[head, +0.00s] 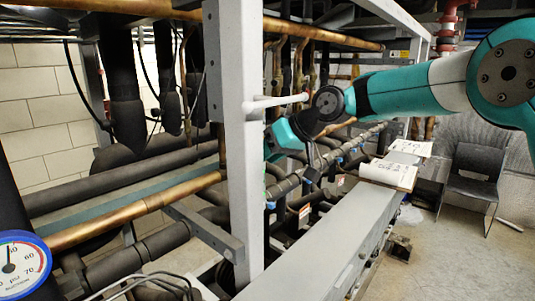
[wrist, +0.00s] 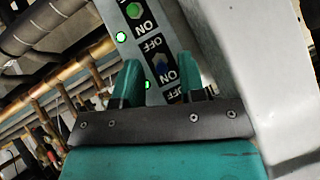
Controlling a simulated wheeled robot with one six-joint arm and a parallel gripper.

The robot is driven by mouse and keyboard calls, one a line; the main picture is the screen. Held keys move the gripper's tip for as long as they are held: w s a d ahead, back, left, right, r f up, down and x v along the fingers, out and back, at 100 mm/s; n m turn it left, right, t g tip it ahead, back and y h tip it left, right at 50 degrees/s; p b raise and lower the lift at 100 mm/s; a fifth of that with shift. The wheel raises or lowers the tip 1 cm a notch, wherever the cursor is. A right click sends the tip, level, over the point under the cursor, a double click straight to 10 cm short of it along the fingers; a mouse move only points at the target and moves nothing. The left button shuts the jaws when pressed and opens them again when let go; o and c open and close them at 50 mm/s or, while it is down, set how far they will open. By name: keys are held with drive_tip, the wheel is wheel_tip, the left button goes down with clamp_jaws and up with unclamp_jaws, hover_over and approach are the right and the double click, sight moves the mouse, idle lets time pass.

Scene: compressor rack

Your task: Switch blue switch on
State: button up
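In the wrist view a grey switch panel (wrist: 171,34) runs at a slant behind the fingers of my gripper (wrist: 160,61). The blue switch (wrist: 160,67) shows between the two teal fingers, with OFF and ON labels beside it. Its lever position is too small to tell. A green switch (wrist: 133,10) sits higher on the panel. Two small green lights are lit beside the switches. My gripper is open and empty; contact with the switch cannot be judged. In the head view my gripper (head: 284,138) is partly hidden by the grey post.
A grey upright post (head: 240,150) stands close to my gripper. Copper and black pipes (head: 110,219) fill the rack behind. A grey beam (head: 325,240) runs along the front. A chair (head: 474,178) and open floor are at the right.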

drive_tip(key=shift+d, duration=0.1)
drive_tip(key=s+d+r+b, duration=0.1)
drive_tip(key=s+d+b, duration=0.1)
drive_tip(key=d+b, duration=0.2)
drive_tip(key=s+d+r+b, duration=0.1)
drive_tip(key=s+d+b, duration=0.2)
drive_tip(key=d, duration=0.6)
drive_tip(key=shift+b, duration=0.65)
drive_tip(key=shift+d, duration=0.1)
drive_tip(key=s+d+f+m+g+h+b, duration=0.1)
drive_tip(key=s+f+b, duration=0.4)
drive_tip(key=s+f, duration=0.8)
drive_tip(key=s+d+f+g+h+b, duration=0.2)
drive_tip(key=s+f+h+b, duration=0.2)
drive_tip(key=s+f, duration=1)
drive_tip(key=s+b, duration=0.2)
drive_tip(key=s, duration=0.2)
drive_tip(key=shift+d+m+g, duration=0.3)
drive_tip(key=shift+d+m, duration=0.1)
drive_tip(key=shift+a, duration=0.1)
